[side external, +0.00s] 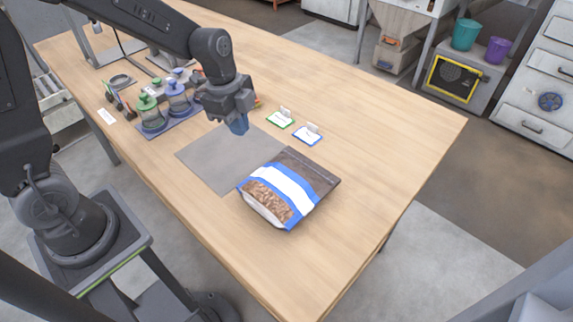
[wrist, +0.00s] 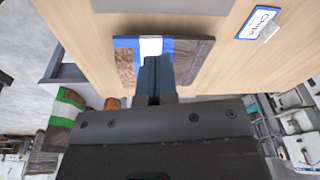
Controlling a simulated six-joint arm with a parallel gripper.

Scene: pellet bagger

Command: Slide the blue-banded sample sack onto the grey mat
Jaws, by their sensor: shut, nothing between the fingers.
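The sample sack (side external: 318,178) lies flat on the table, dark brown with a blue band, a white label and a window of brown pellets. The grey mat (side external: 208,160) lies flat to its left. The sack's left edge is at the mat's right edge; I cannot tell whether it overlaps. My gripper (side external: 238,127) points down over the mat's far side, its blue fingers shut and empty, apart from the sack. In the wrist view my shut fingers (wrist: 154,78) appear in front of the sack (wrist: 126,62), covering part of it.
Green-edged and blue-edged cards (side external: 280,119) (side external: 307,135) stand beyond the sack. A tray with blue-lidded and green-lidded jars (side external: 178,102) is left of my gripper. The table's right and near parts are clear. The wrist view shows a green-banded sack (wrist: 66,108) off the table.

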